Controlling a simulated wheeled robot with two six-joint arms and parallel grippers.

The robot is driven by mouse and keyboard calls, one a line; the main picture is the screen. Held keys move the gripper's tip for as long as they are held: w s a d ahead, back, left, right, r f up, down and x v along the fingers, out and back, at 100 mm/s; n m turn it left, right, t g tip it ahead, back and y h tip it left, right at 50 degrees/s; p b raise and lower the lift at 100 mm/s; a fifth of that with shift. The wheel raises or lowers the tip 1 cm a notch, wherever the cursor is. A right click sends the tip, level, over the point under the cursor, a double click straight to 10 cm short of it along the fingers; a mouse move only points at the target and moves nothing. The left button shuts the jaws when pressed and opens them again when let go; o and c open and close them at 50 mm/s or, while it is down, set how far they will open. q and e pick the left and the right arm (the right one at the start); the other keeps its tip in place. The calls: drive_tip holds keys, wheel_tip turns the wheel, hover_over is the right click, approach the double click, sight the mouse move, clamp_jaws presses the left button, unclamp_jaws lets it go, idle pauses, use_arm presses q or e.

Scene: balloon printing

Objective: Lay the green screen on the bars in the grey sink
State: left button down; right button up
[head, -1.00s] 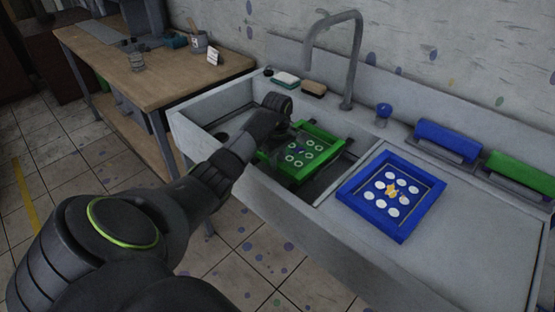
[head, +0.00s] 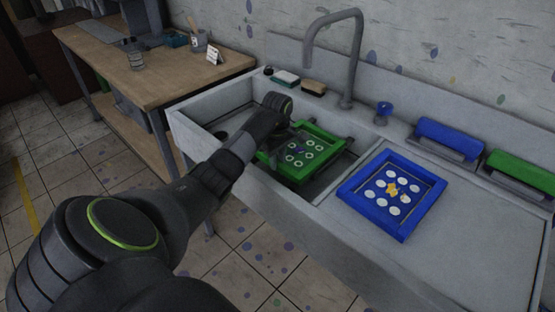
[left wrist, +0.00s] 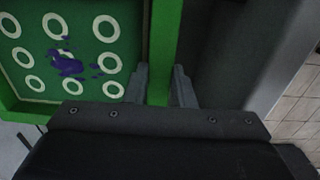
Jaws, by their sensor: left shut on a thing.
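The green screen (head: 318,141) is a green frame with white rings and a purple smear on its mesh. It lies over the grey sink's basin (head: 216,97), where dark bars (head: 325,183) show beside it. I cannot tell whether the screen touches the bars. My left gripper (left wrist: 160,88) is shut on the screen's green frame edge, as the left wrist view shows the frame (left wrist: 163,45) between its two fingers. In the head view my left arm hides the screen's left part. My right gripper is not in view.
A blue screen (head: 358,199) lies on the drainboard right of the basin. A tap (head: 350,60), a blue knob (head: 383,110), a sponge and a brush stand along the back ledge. Blue and green squeegee-like holders (head: 447,138) are at the right. A wooden table (head: 160,75) stands left.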

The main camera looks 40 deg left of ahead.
use_arm(q)
drive_tip(key=c, duration=1.1)
unclamp_jaws()
drive_tip(key=shift+c, duration=0.2)
drive_tip(key=shift+f, duration=0.1)
wheel_tip(320, 180, up, 18)
drive_tip(key=p, duration=0.7)
drive_tip(key=shift+f+p, duration=0.25)
drive_tip(key=shift+p, duration=0.15)
